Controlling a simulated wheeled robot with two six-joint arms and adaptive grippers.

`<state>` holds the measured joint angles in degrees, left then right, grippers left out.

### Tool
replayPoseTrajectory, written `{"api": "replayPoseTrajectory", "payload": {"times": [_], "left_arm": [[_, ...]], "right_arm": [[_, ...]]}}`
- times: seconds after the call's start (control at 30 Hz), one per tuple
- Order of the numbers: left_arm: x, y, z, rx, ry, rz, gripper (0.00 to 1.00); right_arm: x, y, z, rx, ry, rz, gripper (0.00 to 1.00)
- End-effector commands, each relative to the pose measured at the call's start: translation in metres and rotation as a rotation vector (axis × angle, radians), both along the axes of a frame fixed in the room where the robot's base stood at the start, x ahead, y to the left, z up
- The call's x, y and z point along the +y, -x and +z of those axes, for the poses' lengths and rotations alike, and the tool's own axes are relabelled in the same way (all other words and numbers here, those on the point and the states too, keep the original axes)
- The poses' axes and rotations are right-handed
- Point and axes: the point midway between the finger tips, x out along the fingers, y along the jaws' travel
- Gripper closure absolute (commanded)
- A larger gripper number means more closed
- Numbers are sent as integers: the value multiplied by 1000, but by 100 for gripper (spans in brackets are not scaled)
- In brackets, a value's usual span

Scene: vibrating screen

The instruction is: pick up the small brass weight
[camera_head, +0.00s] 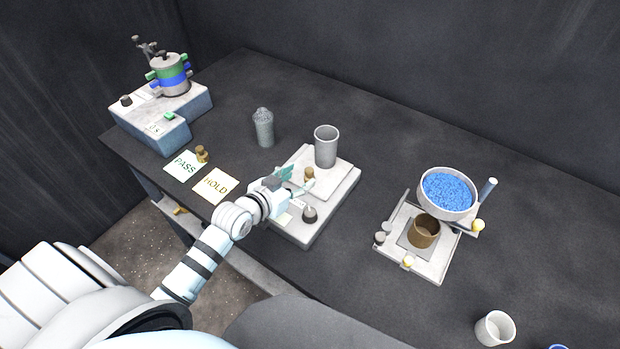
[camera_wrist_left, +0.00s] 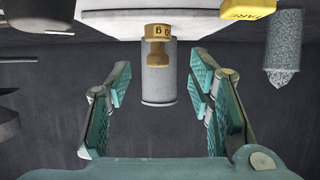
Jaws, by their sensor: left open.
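A small brass weight (camera_head: 309,174) stands on the white pan of the scale (camera_head: 338,188), in front of a grey metal cup (camera_head: 326,146). My left gripper (camera_head: 296,181) is at the near edge of the pan, fingers pointing toward this weight. In the left wrist view the weight (camera_wrist_left: 157,46) appears inverted beyond the open teal fingers (camera_wrist_left: 160,98), roughly centred between them and not touched. The grey cup (camera_wrist_left: 158,86) is behind it. A second brass weight (camera_head: 201,154) stands beside the PASS card (camera_head: 185,166). My right gripper is not in view.
A grey textured container (camera_head: 263,128) stands left of the scale. A HOLD card (camera_head: 215,185) lies nearby. A dark knob (camera_head: 309,213) is on the scale's front. At right, a stand (camera_head: 428,266) holds a brown cup and a bowl of blue granules (camera_head: 447,193).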

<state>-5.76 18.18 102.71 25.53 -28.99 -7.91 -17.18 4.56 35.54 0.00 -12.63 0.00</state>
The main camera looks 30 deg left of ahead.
Motion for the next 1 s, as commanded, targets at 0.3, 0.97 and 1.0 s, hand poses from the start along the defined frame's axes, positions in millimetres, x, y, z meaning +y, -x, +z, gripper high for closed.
{"api": "replayPoseTrajectory", "payload": {"times": [0.3,0.97,1.0], "left_arm": [[-10,-47,-22,0,2,1,52],[-11,-53,-23,1,0,0,100],[-11,-53,-23,1,0,0,100]], "right_arm": [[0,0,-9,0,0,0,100],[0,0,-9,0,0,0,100],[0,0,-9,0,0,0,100]]}}
